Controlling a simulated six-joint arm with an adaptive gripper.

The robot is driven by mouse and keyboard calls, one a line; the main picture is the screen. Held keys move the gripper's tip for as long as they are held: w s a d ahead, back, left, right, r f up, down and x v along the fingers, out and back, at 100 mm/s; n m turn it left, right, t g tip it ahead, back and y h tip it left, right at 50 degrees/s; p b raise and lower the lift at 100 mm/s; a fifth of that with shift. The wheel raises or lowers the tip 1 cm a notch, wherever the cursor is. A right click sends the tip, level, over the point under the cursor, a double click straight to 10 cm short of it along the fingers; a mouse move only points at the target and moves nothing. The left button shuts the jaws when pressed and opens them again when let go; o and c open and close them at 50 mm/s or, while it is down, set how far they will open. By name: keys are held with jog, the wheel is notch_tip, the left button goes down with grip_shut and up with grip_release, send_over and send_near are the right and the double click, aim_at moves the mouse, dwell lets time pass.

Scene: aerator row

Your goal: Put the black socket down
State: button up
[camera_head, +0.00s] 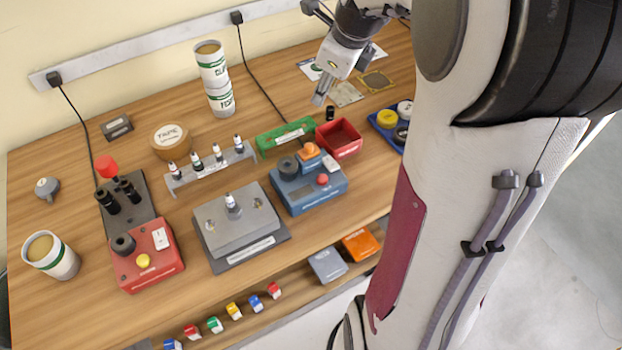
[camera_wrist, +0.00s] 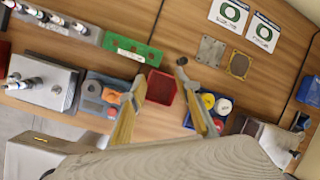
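The black socket (camera_head: 330,113) is a small dark cylinder standing on the wooden table, just behind the red bin. In the wrist view the black socket (camera_wrist: 182,61) shows close to the tip of the right-hand finger. My gripper (camera_head: 321,92) is above the table near the socket, at the back of the bench. In the wrist view my gripper (camera_wrist: 160,76) has its two fingers well apart, with nothing between them. Whether the fingertip touches the socket cannot be told.
The red bin (camera_head: 339,150) is in front of the socket, with a green holder (camera_head: 284,135) to its left. A blue tray (camera_head: 380,122) with round pieces is at the right. Flat plates (camera_wrist: 211,51) lie beyond the socket. Stacked cups (camera_head: 214,78) stand further left.

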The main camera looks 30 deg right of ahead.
jog(key=s+a+r+n, duration=0.5)
jog(key=s+a+n, duration=0.6)
jog(key=n, duration=0.4)
jog(key=s+a+n+t, duration=0.1)
jog(key=s+a+n, duration=0.4)
jog(key=s+n, duration=0.6)
jog(key=shift+s+a+f+n, duration=0.3)
jog(key=shift+f+n, duration=0.1)
jog(key=shift+n, duration=1.3)
jog(key=shift+o, duration=0.6)
